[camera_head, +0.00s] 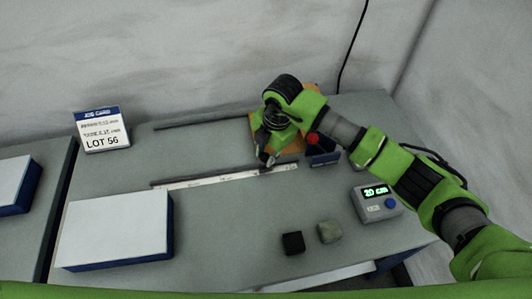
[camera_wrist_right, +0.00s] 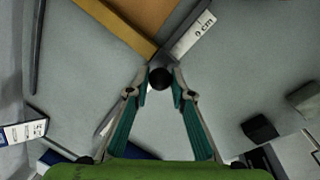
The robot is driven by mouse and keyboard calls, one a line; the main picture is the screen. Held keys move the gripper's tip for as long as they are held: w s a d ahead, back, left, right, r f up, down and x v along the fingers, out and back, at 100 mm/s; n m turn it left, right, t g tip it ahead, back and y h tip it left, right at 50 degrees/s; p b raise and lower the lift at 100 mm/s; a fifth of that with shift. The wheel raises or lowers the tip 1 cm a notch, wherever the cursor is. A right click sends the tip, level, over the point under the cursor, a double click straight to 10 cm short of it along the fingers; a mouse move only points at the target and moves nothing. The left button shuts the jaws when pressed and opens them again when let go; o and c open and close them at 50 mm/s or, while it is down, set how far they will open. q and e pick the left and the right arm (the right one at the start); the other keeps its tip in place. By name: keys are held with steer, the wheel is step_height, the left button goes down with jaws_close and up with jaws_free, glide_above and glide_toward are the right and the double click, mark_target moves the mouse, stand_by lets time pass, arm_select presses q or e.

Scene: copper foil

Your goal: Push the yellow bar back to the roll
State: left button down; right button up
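The yellow bar (camera_wrist_right: 115,28) shows in the right wrist view, lying along the edge of an orange-brown foil sheet (camera_wrist_right: 148,10). A dark round knob (camera_wrist_right: 160,77) is at the bar's near end. My right gripper (camera_wrist_right: 161,78) has its fingertips closed in on both sides of this knob. In the head view, my right gripper (camera_head: 267,160) points down beside the ruler strip (camera_head: 225,177), at the left of the orange foil (camera_head: 292,147). My arm hides most of the bar and the roll there. My left gripper is out of view.
A white-topped blue box (camera_head: 115,228) stands at the front left, and a LOT 56 card (camera_head: 102,130) behind it. A "20 cm" display box (camera_head: 376,203) is at right. Dark (camera_head: 292,243) and grey-green (camera_head: 330,231) blocks lie at front.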

jaws_close()
steer(key=d, duration=0.2)
steer(key=w+d+b, duration=0.1)
steer(key=d, duration=0.5)
steer(key=shift+w+d+b, duration=0.2)
steer(key=shift+w+b, duration=0.1)
steer(key=shift+w, duration=0.05)
steer(key=shift+a+r, duration=0.1)
steer(key=o, duration=0.7)
jaws_free()
steer(key=shift+o, duration=1.4)
steer(key=shift+d, duration=0.2)
